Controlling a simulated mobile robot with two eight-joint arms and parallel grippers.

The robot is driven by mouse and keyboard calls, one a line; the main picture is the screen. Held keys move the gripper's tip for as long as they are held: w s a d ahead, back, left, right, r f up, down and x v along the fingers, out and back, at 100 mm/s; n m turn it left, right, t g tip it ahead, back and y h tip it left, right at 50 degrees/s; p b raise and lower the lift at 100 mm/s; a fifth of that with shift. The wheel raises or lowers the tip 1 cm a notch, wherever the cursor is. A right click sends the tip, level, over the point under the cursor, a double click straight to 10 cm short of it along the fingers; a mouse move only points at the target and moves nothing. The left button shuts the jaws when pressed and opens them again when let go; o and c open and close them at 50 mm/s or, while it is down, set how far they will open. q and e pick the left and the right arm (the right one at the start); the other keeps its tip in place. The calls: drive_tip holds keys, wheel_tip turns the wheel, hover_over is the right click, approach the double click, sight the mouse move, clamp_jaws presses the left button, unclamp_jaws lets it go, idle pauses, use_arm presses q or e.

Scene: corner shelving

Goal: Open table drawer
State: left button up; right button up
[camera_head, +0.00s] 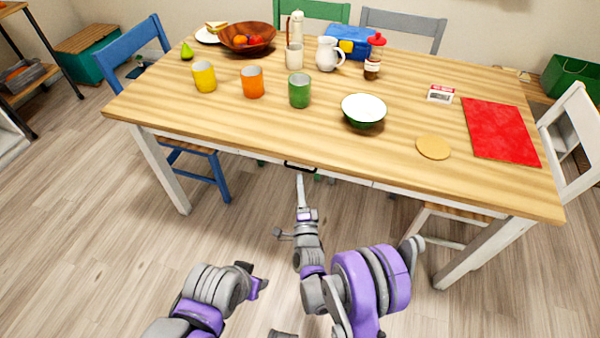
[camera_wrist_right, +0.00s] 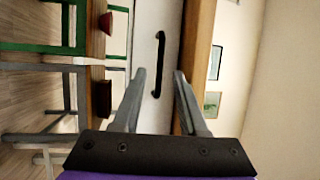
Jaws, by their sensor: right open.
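The wooden table (camera_head: 335,140) has a white drawer front under its near edge. The black drawer handle (camera_head: 300,167) sits at the middle of that edge. My right gripper (camera_head: 300,180) is just in front of it, below the table edge. In the right wrist view, the handle (camera_wrist_right: 157,65) stands on the white drawer front (camera_wrist_right: 145,40), and my right gripper's fingers (camera_wrist_right: 159,74) are apart with the handle ahead between them. The drawer looks shut. My left gripper (camera_head: 258,283) is low over the floor, away from the table; its jaw gap is unclear.
Cups, including a green one (camera_head: 299,90), a green-and-white bowl (camera_head: 363,110) and a red mat (camera_head: 500,132) are on the table. A blue chair (camera_head: 133,45) is at the left, a white chair (camera_head: 575,125) at the right. The floor before the table is clear.

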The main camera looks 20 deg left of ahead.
drive_tip(key=shift+x, duration=2.2)
drive_tip(key=shift+c, duration=0.3)
clamp_jaws()
